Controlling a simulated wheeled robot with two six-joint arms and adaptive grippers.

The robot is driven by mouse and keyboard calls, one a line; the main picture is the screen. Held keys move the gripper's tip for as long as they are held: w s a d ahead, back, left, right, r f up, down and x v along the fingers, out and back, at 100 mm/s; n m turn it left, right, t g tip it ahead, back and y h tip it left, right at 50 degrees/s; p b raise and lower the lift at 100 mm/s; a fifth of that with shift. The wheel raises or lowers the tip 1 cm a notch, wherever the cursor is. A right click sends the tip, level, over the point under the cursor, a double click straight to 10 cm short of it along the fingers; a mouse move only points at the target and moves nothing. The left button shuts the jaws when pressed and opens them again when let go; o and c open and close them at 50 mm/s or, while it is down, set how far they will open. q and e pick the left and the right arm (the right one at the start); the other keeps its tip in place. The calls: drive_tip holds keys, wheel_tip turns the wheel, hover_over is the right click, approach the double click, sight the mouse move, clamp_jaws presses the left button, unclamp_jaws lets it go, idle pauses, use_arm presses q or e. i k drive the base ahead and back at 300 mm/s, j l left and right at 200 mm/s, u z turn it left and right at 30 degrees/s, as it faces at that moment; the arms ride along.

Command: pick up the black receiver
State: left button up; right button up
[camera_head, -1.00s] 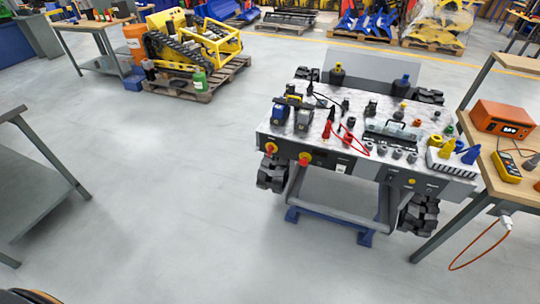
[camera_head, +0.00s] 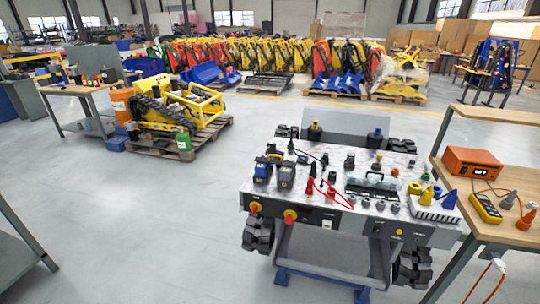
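A tracked carrier (camera_head: 259,203) with a pale marbled top stands right of centre, with many small parts on it. Several are dark: a small black piece (camera_head: 349,161) near the back, a black item (camera_head: 291,147) at the back left, and a dark unit with a handle (camera_head: 372,187) in the middle. They are too small for me to tell which one is the black receiver. Two blue-and-dark blocks, one a blue block (camera_head: 262,172), stand at the left of the top. Neither of my grippers is in view.
A wooden bench at the right holds an orange instrument (camera_head: 476,162) and a yellow meter (camera_head: 486,208). A yellow tracked machine (camera_head: 190,106) sits on a pallet at the back left. A grey table (camera_head: 16,257) is at the left edge. The floor between is clear.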

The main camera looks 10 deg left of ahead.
sight(272, 147)
drive_tip(key=i+j, duration=0.3)
drive_tip(key=j, duration=0.15)
drive_tip(key=i+j+z, duration=0.1)
drive_tip(key=i+j, duration=0.15)
drive_tip(key=j, duration=0.15)
drive_tip(key=i+j, duration=0.3)
drive_tip(key=j, duration=0.15)
drive_tip(key=i+j+z, duration=0.15)
drive_tip(key=j, duration=0.3)
drive_tip(key=i+j, duration=0.35)
drive_tip(key=j, duration=0.15)
drive_tip(key=i+j+z, duration=0.1)
drive_tip(key=i+j, duration=0.15)
drive_tip(key=j, duration=0.25)
drive_tip(key=i+j, duration=0.25)
drive_tip(key=j, duration=0.25)
drive_tip(key=i+j+z, duration=0.1)
drive_tip(key=j, duration=0.4)
drive_tip(key=i, duration=0.1)
